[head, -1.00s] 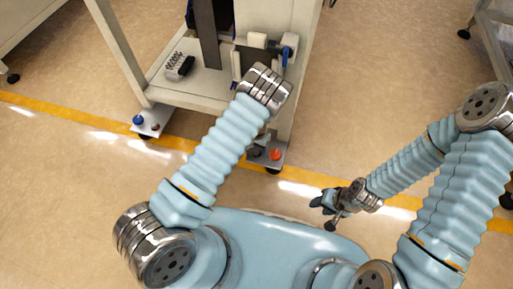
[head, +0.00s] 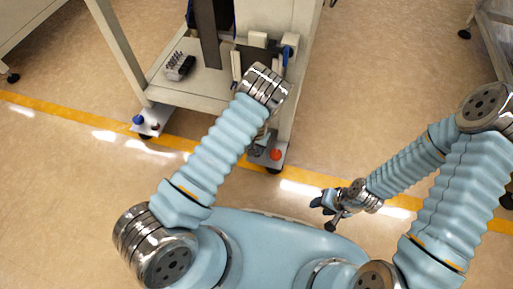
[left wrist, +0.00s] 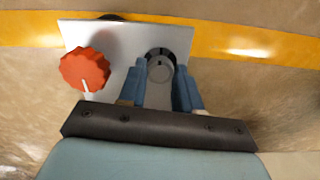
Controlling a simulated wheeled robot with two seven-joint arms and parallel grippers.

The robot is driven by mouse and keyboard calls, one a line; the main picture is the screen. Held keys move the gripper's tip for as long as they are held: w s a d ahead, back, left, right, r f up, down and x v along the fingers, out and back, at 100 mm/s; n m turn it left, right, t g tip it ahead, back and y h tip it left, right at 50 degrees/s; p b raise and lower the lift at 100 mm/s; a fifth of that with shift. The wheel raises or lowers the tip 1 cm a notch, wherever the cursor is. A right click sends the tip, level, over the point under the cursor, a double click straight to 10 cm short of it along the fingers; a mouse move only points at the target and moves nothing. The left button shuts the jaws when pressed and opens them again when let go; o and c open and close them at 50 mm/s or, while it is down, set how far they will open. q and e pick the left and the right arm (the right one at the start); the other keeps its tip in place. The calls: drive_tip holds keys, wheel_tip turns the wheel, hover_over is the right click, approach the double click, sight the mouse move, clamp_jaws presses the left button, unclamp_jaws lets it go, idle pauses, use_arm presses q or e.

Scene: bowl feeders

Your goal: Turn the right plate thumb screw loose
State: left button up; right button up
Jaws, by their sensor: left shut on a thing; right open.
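The right plate (head: 268,162) is a grey metal plate at the foot of the machine frame, also seen in the left wrist view (left wrist: 122,38). It carries a red knob (head: 275,154) with a white pointer mark (left wrist: 86,88) and, to the right in the wrist view, a dark round thumb screw (left wrist: 160,66). My left gripper (left wrist: 160,82) has its blue fingers on both sides of the thumb screw and is shut on it. In the head view my left wrist partly hides the fingers. My right gripper (head: 326,204) is open and empty over the floor.
The left plate (head: 148,128) with a blue knob (head: 138,119) sits at the other front foot of the frame. A dark block with pegs (head: 180,66) lies on the frame's shelf (head: 200,88).

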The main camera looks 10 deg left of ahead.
sight(257, 150)
use_arm(q)
drive_tip(key=n+b, duration=0.1)
drive_tip(key=n, duration=0.2)
drive_tip(key=shift+n, duration=0.4)
drive_tip(key=n+b, duration=0.1)
drive_tip(key=n, duration=0.2)
drive_tip(key=shift+n, duration=0.3)
drive_tip(key=n, duration=0.4)
drive_tip(key=shift+b, duration=0.3)
drive_tip(key=shift+n, duration=2)
drive_tip(key=o, duration=1)
drive_tip(key=shift+o, duration=0.2)
drive_tip(key=shift+r, duration=0.1)
wheel_tip(257, 150, up, 7)
drive_tip(key=shift+r+p, duration=0.15)
drive_tip(key=shift+p, duration=0.5)
